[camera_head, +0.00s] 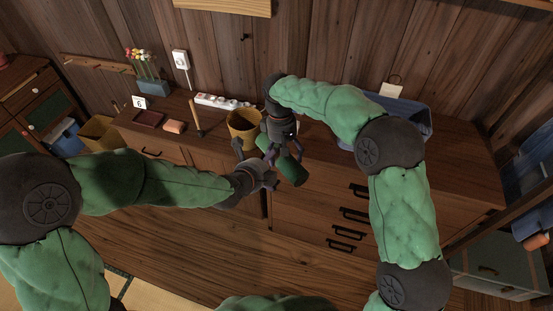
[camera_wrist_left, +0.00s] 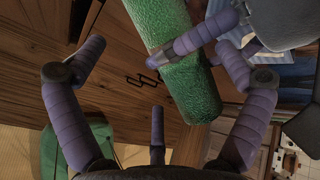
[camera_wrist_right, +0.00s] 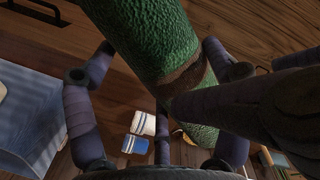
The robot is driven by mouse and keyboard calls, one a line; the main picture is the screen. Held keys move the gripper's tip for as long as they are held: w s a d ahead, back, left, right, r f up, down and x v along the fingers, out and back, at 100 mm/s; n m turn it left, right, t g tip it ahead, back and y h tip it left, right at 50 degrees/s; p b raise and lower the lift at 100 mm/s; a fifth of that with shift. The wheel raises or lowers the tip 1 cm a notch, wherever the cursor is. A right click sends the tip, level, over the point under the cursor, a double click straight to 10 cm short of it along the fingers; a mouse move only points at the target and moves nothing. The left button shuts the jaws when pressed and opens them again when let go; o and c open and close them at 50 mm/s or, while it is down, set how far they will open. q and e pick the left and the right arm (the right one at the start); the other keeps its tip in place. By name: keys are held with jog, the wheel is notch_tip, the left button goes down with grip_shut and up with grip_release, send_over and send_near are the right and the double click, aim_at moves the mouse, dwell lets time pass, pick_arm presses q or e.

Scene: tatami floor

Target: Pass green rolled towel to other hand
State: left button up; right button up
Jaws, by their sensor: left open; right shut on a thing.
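The green rolled towel (camera_head: 293,170) is held in the air in front of the cabinet, slanting down and to the right. My right gripper (camera_head: 276,148) is shut on its upper part. In the right wrist view the towel (camera_wrist_right: 150,35) has a brown band and lies across the right gripper's fingers. My left gripper (camera_head: 266,172) is open, just left of the towel. In the left wrist view the towel (camera_wrist_left: 190,90) crosses in front of the open left fingers, and a right gripper finger lies over it. I cannot tell whether the left fingers touch it.
A yellow basket (camera_head: 242,126) stands on the cabinet top (camera_head: 330,165) close behind the grippers. A blue bin (camera_head: 412,112) stands right, behind my right arm. A power strip (camera_head: 217,101), a hammer-like tool (camera_head: 195,118) and a flower pot (camera_head: 152,87) are left.

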aim_at(277, 159)
pick_arm(q)
jog(key=shift+x, duration=3.45)
jog(key=c, duration=1.1)
pick_arm(e)
jog(key=o, duration=1.1)
jog(key=shift+c, duration=0.2)
jog(key=shift+r, duration=0.1)
